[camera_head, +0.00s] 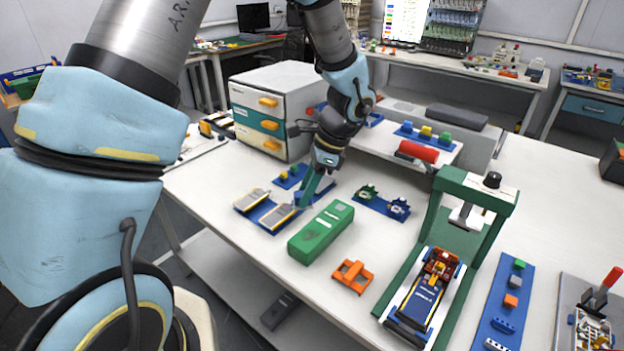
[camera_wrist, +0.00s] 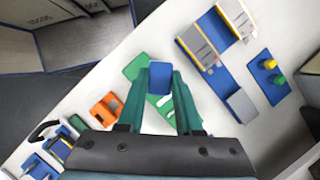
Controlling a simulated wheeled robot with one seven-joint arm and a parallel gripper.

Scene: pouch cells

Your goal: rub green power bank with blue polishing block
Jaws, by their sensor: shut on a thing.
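The green power bank (camera_head: 322,232) lies flat on the white table near the middle in the head view. It also shows in the wrist view (camera_wrist: 136,66), partly behind the fingers and the block. My gripper (camera_head: 304,202) has teal fingers pointing down at the far left side of the power bank. In the wrist view, my gripper (camera_wrist: 160,82) is shut on the blue polishing block (camera_wrist: 160,76), held between the fingertips. The block overlaps the power bank in that view. I cannot tell whether they touch.
Blue trays with pouch cells (camera_head: 252,199) lie left of the power bank. An orange bracket (camera_head: 352,275) lies in front of it. A green press (camera_head: 492,232) stands to the right with a blue device under it. A drawer unit (camera_head: 287,88) stands behind.

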